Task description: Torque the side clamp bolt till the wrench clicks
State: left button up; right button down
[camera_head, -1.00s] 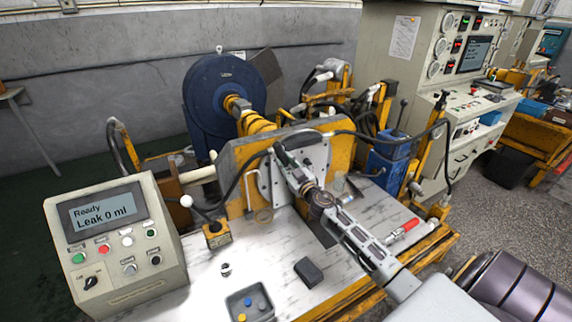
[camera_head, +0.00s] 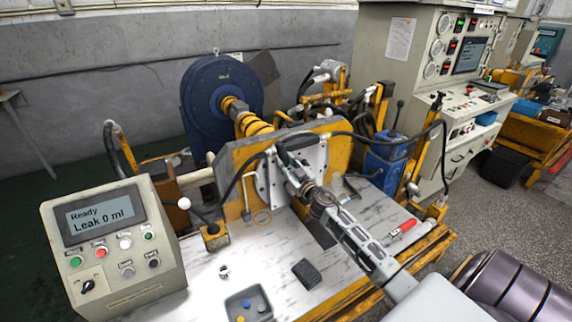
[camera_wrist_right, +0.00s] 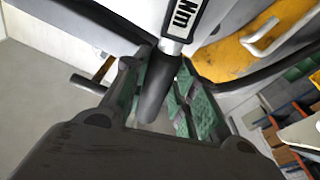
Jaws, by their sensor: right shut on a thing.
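My right gripper (camera_head: 293,172) reaches in from the lower right to the light metal plate (camera_head: 312,170) on the yellow stand (camera_head: 228,160). In the right wrist view, the gripper (camera_wrist_right: 160,100) is shut on the dark handle of a torque wrench (camera_wrist_right: 158,82), with green pads on either side. The wrench's light shaft carries an "Nm" label (camera_wrist_right: 187,14). The wrench's head is out of the wrist view, and I cannot make out the side clamp bolt or whether the wrench is on it. My left gripper is not in view.
A control box (camera_head: 112,245) reading "Ready, Leak 0 ml" stands at left. A small tray (camera_head: 232,312), a dark block (camera_head: 308,272) and a red-handled tool (camera_head: 404,229) lie on the bench (camera_head: 270,285). Black hoses cross near the plate.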

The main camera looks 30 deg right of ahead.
jog(key=shift+w+a+r, duration=0.1)
jog(key=shift+a+r, duration=0.15)
jog(key=shift+r, duration=0.2)
dwell(0.6)
jog(key=shift+a+f, duration=0.3)
jog(key=shift+f, duration=0.1)
jog(key=s, duration=0.3)
jog(key=shift+s+d+p, duration=0.1)
jog(key=shift+s+p, duration=0.2)
jog(key=shift+s, duration=1.4)
dwell(0.4)
dwell(0.6)
